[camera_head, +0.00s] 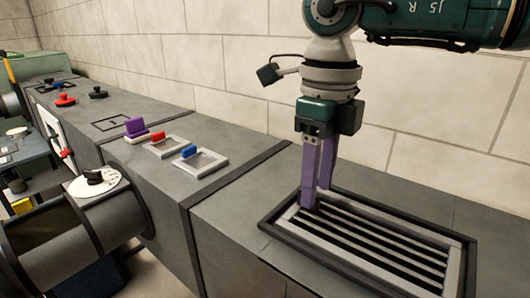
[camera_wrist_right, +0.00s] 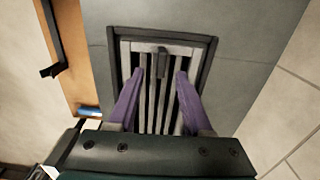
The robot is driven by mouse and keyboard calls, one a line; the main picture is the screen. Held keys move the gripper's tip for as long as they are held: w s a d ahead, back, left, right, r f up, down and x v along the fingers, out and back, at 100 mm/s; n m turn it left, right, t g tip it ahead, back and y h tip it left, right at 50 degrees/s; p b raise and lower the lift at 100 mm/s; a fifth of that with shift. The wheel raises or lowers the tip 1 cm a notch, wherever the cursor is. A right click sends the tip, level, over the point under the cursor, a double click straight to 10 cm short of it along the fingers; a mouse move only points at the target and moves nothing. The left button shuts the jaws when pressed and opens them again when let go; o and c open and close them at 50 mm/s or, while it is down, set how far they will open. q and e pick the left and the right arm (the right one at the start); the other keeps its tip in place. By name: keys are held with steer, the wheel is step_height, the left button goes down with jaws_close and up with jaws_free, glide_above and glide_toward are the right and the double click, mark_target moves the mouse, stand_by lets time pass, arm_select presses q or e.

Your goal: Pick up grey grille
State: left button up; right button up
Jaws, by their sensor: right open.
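The grey grille (camera_head: 372,247) has long parallel slats and lies in a black rectangular frame (camera_head: 462,246) on top of the grey duct. It also shows in the right wrist view (camera_wrist_right: 153,105), with a small dark tab (camera_wrist_right: 162,62) near its far end. My right gripper (camera_head: 316,197) has two purple fingers pointing down at the grille's left end in the head view. In the right wrist view the fingers (camera_wrist_right: 160,75) are apart, one on each side of the middle slats and the tab. Nothing is held between them. Whether the tips touch the grille cannot be told. My left gripper is not in view.
Along the duct to the left stand small covers with a purple handle (camera_head: 136,126), a red handle (camera_head: 158,137) and a blue handle (camera_head: 189,152). A round side duct (camera_head: 60,235) juts out at lower left. A block wall (camera_head: 420,120) runs close behind.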

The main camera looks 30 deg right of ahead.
steer(key=shift+f, duration=0.5)
steer(key=shift+c, duration=0.2)
jaws_close()
stand_by(0.9)
